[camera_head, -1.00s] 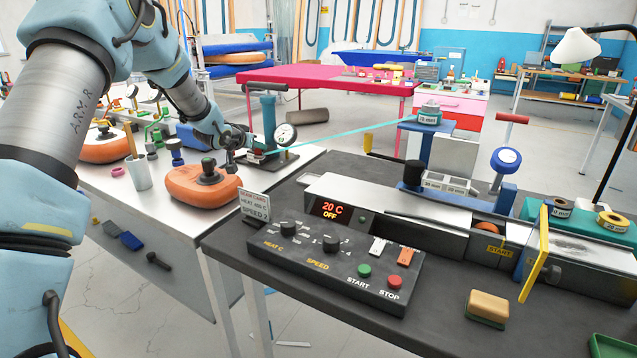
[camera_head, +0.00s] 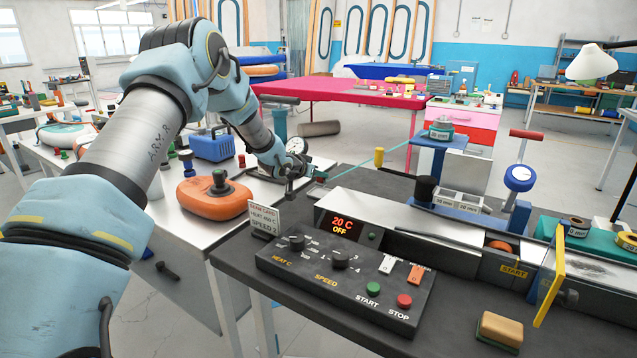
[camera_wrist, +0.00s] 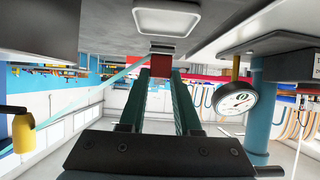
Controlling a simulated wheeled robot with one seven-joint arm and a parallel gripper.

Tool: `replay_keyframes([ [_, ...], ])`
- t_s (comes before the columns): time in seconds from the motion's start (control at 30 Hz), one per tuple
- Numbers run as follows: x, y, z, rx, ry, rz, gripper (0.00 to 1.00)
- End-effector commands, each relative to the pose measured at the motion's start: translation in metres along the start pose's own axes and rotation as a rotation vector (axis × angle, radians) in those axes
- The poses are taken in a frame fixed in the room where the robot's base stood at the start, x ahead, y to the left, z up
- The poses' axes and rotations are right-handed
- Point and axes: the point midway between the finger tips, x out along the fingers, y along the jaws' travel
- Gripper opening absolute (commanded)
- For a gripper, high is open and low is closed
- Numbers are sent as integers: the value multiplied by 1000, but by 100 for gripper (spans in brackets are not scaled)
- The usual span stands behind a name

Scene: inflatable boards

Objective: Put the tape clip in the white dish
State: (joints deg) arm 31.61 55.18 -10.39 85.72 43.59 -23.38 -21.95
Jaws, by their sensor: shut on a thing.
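My gripper (camera_wrist: 160,85) is shut on the tape clip (camera_wrist: 161,64), a small red block with a metal edge, held at the fingertips. A teal tape strip (camera_wrist: 95,92) runs away from the clip. The tape stretches from there to the roll on the blue stand. A white square dish (camera_wrist: 166,20) with rounded corners shows in the upside-down wrist view, on the surface beyond the clip and apart from it.
A round gauge (camera_wrist: 235,98) on a blue pump stands close beside my gripper. The tape roll (camera_head: 441,131) sits on a blue stand. The control panel (camera_head: 345,275), an orange float (camera_head: 212,198) and a yellow-topped post (camera_head: 379,158) are nearby.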

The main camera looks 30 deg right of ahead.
Motion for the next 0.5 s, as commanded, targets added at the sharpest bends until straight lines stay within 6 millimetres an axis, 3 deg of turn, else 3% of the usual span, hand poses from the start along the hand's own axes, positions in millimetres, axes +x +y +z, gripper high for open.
replay_keyframes([
  [0.2, 13, 1, 24, -1, -1, 1, 0],
  [0.5, 14, 0, 27, 0, 0, 0, 0],
])
